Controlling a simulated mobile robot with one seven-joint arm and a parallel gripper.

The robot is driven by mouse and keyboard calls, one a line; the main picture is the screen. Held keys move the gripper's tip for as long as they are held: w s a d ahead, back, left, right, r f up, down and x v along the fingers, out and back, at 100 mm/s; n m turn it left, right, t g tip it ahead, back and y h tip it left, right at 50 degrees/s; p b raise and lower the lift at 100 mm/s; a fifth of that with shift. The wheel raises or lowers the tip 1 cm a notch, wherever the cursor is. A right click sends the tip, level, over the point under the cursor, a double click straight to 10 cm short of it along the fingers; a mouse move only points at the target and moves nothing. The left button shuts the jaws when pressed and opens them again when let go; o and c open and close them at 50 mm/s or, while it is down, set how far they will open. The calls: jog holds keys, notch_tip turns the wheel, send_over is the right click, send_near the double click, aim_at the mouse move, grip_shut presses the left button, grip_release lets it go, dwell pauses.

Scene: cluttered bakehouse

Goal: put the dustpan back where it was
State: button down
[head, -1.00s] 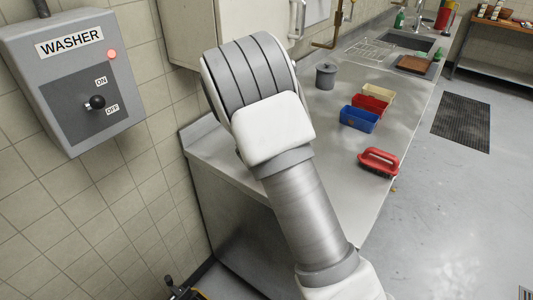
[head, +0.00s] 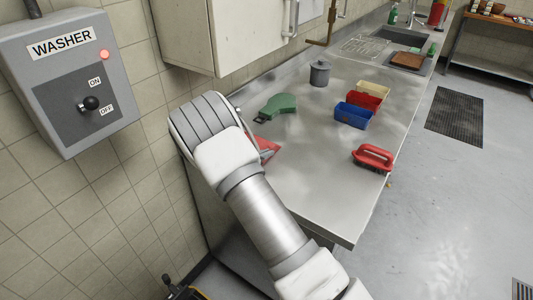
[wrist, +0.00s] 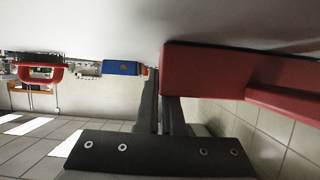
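A red piece (head: 267,150), which seems to be the dustpan, shows on the near left of the steel counter, partly hidden behind my arm. In the wrist view the red dustpan (wrist: 215,75) is large and close at right, next to the counter surface. My gripper (wrist: 160,90) has its two dark fingers close together, with the red edge starting between them and covering the tip of the right finger. It looks shut on the dustpan, though the contact itself is hidden. In the head view my gripper is hidden behind my arm.
Blue (head: 354,116), red (head: 363,101) and cream (head: 373,89) bins sit to the right, with a red-handled brush (head: 373,157) near the front edge. The counter's near middle (head: 315,170) is clear.

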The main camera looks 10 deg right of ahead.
jog(key=shift+f, duration=0.2)
jog(key=c, duration=1)
grip_release()
jog(key=shift+c, duration=0.2)
